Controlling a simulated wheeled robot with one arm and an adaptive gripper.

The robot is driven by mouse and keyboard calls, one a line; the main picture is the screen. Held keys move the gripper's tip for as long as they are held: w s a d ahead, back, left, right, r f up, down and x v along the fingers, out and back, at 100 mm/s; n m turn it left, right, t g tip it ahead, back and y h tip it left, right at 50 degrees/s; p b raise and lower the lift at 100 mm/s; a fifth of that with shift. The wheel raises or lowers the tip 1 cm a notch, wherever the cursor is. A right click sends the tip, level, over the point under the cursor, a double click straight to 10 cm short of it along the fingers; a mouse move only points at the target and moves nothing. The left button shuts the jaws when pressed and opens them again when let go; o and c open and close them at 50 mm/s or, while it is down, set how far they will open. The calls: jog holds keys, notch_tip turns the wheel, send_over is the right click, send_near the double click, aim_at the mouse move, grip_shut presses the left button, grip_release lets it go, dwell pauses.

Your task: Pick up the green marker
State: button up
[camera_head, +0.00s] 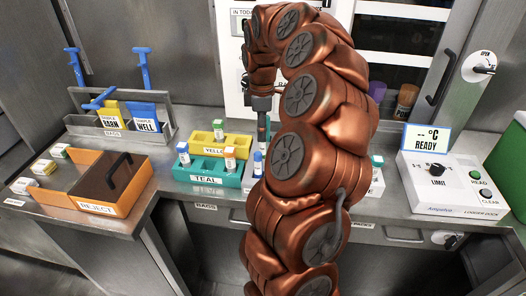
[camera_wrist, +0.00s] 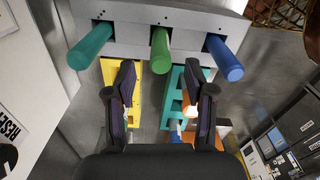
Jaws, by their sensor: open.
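The green marker (camera_wrist: 160,50) shows in the wrist view, in the middle of a grey holder (camera_wrist: 131,42). A teal-green marker (camera_wrist: 91,46) is to its left and a blue marker (camera_wrist: 225,58) to its right. My gripper (camera_wrist: 160,82) is open and empty. Its fingertips are spread to either side of the green marker's line, with the marker's near end just beyond them in the picture; I cannot tell the depth gap. In the head view, my gripper (camera_head: 262,122) points down behind the racks, and my arm hides the marker holder.
A yellow rack (camera_head: 207,141) and a teal rack (camera_head: 206,178) with capped vials stand close to my gripper. An orange reject bin (camera_head: 128,207) is at the left, below a grey carrier (camera_head: 158,97). A logger dock (camera_head: 452,185) is at the right.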

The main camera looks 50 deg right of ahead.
aim_at(262, 148)
jog(key=shift+s+d+f+p, duration=0.1)
jog(key=shift+f+p, duration=0.65)
jog(key=shift+f, duration=3.05)
grip_shut()
notch_tip(262, 148, up, 10)
jog(key=shift+r+b, duration=0.1)
jog(key=shift+b, duration=0.6)
